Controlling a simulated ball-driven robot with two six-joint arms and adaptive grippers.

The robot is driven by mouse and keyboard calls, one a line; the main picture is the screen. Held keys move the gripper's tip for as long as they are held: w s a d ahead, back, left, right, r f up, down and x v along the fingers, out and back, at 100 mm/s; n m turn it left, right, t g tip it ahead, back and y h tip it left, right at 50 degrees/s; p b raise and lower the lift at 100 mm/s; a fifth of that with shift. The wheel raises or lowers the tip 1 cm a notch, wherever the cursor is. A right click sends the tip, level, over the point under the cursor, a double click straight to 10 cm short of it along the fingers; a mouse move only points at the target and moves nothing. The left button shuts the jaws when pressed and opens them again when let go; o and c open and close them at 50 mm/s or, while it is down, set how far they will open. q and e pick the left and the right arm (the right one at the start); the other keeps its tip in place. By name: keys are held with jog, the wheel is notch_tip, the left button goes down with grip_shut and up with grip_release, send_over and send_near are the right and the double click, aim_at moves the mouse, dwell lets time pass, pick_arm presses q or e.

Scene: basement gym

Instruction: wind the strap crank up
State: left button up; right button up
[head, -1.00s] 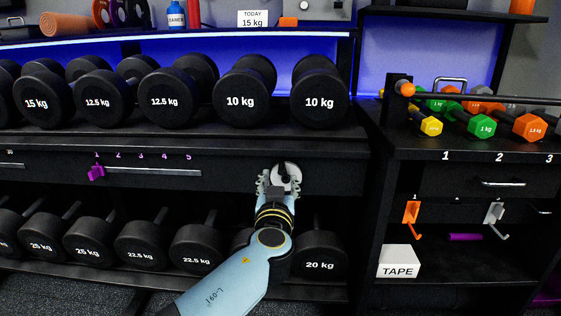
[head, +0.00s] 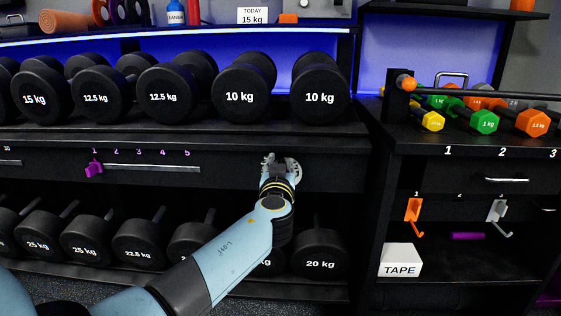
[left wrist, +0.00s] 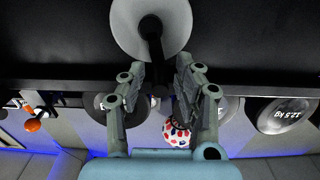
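The strap crank appears as a pale round disc (head: 296,170) with a dark arm on the drawer front below the upper dumbbell row, largely covered by my gripper in the head view. In the left wrist view the disc (left wrist: 125,22) is at the top, and its black crank arm and handle (left wrist: 156,58) point down between my fingers. My left gripper (head: 279,163) is in front of the disc. In the left wrist view its fingers (left wrist: 159,70) stand apart on both sides of the handle, with a gap visible; contact is unclear. My right gripper is not in view.
Black dumbbells fill the shelf above (head: 240,97) and the shelf below (head: 318,250). A purple slider (head: 94,169) sits at 1 on a numbered rail to the left. A white TAPE box (head: 400,260) and hanging hooks (head: 413,209) are in the right cabinet.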

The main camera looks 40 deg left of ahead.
pick_arm(q)
jog(key=c, duration=0.5)
